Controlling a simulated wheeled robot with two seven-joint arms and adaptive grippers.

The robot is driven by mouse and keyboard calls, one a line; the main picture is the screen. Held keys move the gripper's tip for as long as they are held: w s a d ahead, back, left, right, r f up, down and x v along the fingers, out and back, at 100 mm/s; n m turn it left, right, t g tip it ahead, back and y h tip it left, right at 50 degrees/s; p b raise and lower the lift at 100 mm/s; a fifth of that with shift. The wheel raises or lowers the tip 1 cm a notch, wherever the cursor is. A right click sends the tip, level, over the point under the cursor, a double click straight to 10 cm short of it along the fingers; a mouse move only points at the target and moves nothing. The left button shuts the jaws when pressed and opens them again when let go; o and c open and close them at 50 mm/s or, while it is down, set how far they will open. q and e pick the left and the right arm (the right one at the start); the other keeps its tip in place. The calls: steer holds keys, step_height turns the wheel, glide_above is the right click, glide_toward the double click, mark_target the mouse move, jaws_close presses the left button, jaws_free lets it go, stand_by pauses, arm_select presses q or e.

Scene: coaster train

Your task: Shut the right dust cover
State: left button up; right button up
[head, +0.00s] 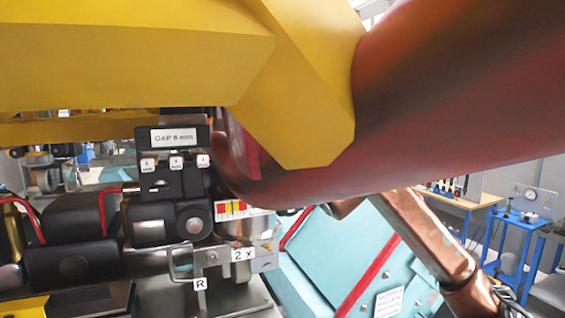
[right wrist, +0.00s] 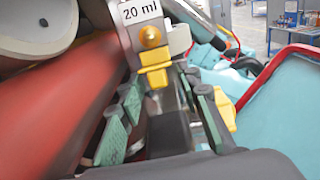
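In the head view a metal bracket marked R (head: 200,284) sits low on the front of a dark machine (head: 165,218). I cannot tell whether it belongs to the right dust cover, and I cannot pick out the cover or its state with certainty. My right gripper (right wrist: 162,108) shows in the right wrist view. Its green-padded fingers are apart. A yellow knob and tab (right wrist: 154,65) under a plate marked 20 ml (right wrist: 140,12) are just beyond the fingers. My right gripper is not visible in the head view. My left gripper is in neither view.
A big yellow beam (head: 140,55) and a thick red tube (head: 450,90) fill the top of the head view and hide much behind them. A light-blue panel with red edging (head: 335,250) stands right of the machine. Blue benches (head: 520,225) are farther back.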

jaws_close()
steer(key=shift+r, duration=0.1)
stand_by(0.3)
steer(key=shift+s+r+g+p, duration=0.1)
steer(key=shift+r+g+p, duration=0.2)
steer(key=shift+p, duration=0.35)
steer(key=g+p, duration=0.1)
steer(key=p, duration=0.2)
steer(key=r+g+h+p, duration=0.1)
steer(key=p, duration=0.2)
steer(key=r+g+p, duration=0.1)
steer(key=g+p, duration=0.1)
steer(key=p, duration=0.1)
steer(key=shift+s+d+h, duration=0.15)
steer(key=shift+s+h, duration=0.15)
steer(key=shift+s, duration=0.05)
steer(key=shift+g+p, duration=0.6)
steer(key=shift+p, duration=0.1)
steer(key=shift+g, duration=0.3)
steer(key=shift+h, duration=0.3)
